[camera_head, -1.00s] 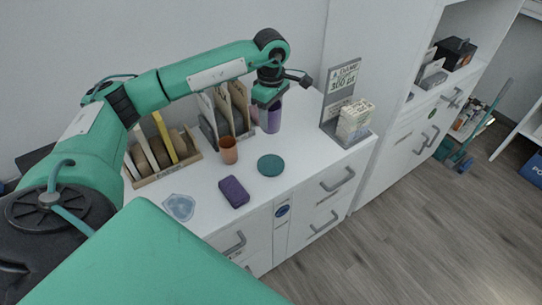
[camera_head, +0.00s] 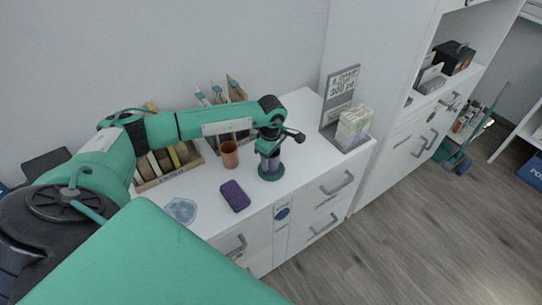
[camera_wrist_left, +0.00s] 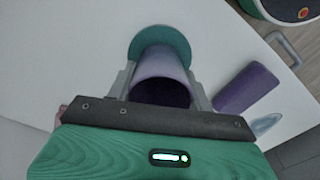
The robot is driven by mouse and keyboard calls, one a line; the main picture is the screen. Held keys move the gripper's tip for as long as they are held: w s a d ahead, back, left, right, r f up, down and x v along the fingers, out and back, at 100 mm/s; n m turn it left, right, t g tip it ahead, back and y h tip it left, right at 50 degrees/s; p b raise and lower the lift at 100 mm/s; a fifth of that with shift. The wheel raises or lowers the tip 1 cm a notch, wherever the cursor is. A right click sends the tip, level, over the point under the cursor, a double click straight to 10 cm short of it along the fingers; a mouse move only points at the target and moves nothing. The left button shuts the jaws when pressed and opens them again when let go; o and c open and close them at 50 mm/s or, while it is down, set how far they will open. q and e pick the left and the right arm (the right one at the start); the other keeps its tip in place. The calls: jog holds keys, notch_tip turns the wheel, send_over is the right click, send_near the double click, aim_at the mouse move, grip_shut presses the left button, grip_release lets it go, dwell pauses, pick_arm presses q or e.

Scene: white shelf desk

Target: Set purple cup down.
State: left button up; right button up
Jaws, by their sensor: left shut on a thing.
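The purple cup (camera_head: 270,163) is upright between the fingers of my left gripper (camera_head: 267,152), which is shut on it. In the left wrist view the cup (camera_wrist_left: 162,72) shows its open mouth towards the camera, with a gripper finger on each side (camera_wrist_left: 160,90). The cup's base is over the round green coaster (camera_head: 271,174); the coaster (camera_wrist_left: 160,35) also shows behind the cup in the wrist view. I cannot tell whether the base touches it. My right gripper is not in view.
An orange cup (camera_head: 229,154) stands left of the coaster. A purple block (camera_head: 235,196) and a pale blue flat piece (camera_head: 182,210) lie nearer the front. File holders (camera_head: 168,160) stand at the back, and a card stand (camera_head: 345,135) is at the right.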

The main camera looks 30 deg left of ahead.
pick_arm(q)
jog(key=o, duration=1)
jog(key=shift+o, duration=0.2)
jog(key=shift+r, duration=0.3)
notch_tip(320, 180, up, 3)
jog(key=shift+f+b, duration=0.1)
jog(key=shift+b, duration=0.4)
notch_tip(320, 180, up, 9)
jog(key=b, duration=0.1)
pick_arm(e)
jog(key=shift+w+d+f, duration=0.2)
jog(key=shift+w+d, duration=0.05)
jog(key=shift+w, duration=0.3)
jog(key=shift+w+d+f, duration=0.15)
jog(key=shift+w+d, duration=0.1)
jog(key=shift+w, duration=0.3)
pick_arm(q)
jog(key=shift+f, duration=0.1)
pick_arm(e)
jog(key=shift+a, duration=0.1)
